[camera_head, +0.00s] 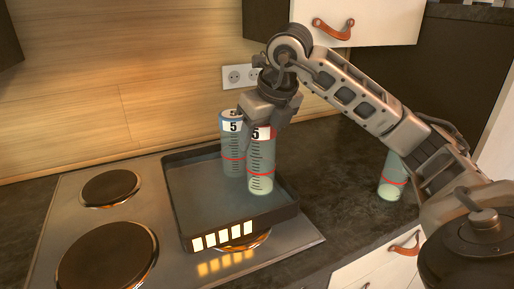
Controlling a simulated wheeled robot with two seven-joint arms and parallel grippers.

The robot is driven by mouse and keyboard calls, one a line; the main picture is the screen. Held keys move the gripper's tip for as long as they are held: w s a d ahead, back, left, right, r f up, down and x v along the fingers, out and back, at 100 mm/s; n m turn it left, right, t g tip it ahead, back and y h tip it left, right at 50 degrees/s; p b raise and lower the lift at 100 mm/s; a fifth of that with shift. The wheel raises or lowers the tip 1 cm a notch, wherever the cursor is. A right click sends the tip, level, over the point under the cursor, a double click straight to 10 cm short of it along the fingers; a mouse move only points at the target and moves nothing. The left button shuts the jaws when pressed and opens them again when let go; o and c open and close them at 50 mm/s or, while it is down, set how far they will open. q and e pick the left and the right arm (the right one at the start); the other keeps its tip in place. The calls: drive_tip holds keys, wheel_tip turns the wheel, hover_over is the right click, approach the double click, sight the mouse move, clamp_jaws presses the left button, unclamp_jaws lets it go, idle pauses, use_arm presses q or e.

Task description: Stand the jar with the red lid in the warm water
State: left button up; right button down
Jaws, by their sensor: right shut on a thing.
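My right gripper (261,122) points down and is shut on the top of the jar with the red lid (261,165). This jar is clear with black marks, a red line, a "5" label and pale contents low down. It is upright over or in the dark square pan of water (187,205); I cannot tell if its base touches the bottom. A jar with a blue lid (232,160), also marked 5, stands in the pan just behind and left of it, partly covered. My left gripper is not in view.
The pan sits on a hob (75,215) with lit yellow bars on its front. Two bare hotplates are at the left. A third jar (391,182) stands on the dark counter at right, its top hidden by my right arm. A wall socket (240,76) is behind.

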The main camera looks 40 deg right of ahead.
drive_tip(key=shift+w+f, duration=0.4)
drive_tip(key=shift+f, duration=1.55)
drive_tip(key=c, duration=0.5)
unclamp_jaws()
drive_tip(key=shift+f, duration=0.15)
drive_tip(key=shift+a+r, duration=0.1)
drive_tip(key=shift+r, duration=0.45)
drive_tip(key=v, duration=1)
drive_tip(key=shift+f+p, duration=0.15)
drive_tip(key=shift+p, duration=0.15)
drive_tip(key=shift+v, duration=0.8)
